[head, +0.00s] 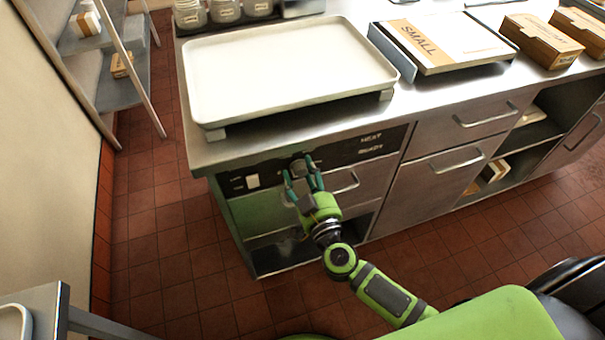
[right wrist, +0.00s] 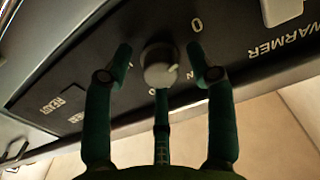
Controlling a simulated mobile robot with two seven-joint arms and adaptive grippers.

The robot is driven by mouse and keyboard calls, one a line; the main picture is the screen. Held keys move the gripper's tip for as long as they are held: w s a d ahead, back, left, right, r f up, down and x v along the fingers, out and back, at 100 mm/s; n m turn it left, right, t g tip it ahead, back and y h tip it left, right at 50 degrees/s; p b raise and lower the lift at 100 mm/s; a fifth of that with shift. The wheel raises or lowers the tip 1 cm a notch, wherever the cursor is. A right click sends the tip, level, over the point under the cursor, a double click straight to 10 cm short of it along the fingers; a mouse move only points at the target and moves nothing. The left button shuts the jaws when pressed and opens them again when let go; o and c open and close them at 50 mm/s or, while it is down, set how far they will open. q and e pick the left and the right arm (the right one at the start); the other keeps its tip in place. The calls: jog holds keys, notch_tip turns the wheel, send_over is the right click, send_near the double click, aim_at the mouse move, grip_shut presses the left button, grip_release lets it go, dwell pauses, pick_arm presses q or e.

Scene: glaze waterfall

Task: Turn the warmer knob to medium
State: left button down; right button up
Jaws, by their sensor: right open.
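The warmer knob (right wrist: 157,66) is a small round light-grey knob on the dark control panel (right wrist: 110,75), under the white tray's end of the counter. In the right wrist view the panel's lettering is upside down, with "WARMER" at upper right and a "0" above the knob. A small pale mark shows on the knob's right side; I cannot tell its setting. My right gripper (head: 302,172) is open in front of the panel. Its fingers (right wrist: 160,75) are spread on either side of the knob, with no clear grip on it. In the head view the gripper mostly hides the knob. My left gripper is not in view.
A white switch (head: 253,181) sits left of the knob. A large white tray (head: 290,65) stands on the steel counter above. A drawer handle (head: 345,184) is just right of the gripper, with an open shelf below. Tiled floor (head: 170,250) lies clear at left.

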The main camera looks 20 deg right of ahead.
grip_shut()
dwell(0.3)
